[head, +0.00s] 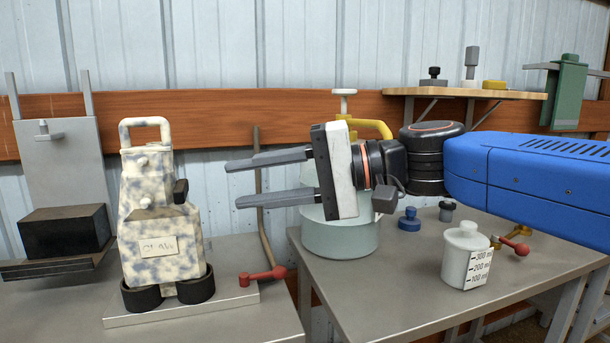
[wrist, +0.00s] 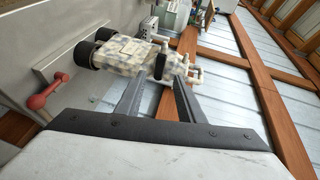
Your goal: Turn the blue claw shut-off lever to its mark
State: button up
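A cream unit with blue-grey mottling (head: 158,235) stands upright on a plate on the left bench, with a small, unclear label on its front. It also shows in the wrist view (wrist: 122,52). A red lever (head: 262,276) sits low to its right and appears in the wrist view (wrist: 48,91). No plainly blue claw stands out, and I cannot make out a mark by the lever.
A pale green-grey canister (head: 340,238) stands behind my gripper on the right bench (head: 390,290). A white measuring jar (head: 466,255) and another red lever (head: 517,245) are farther right. A brown hose (head: 260,195) hangs behind the fingers. A dark block (head: 65,232) sits far left.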

jog(key=v, duration=0.7)
jog(key=shift+d, duration=0.35)
jog(key=shift+s+r, duration=0.1)
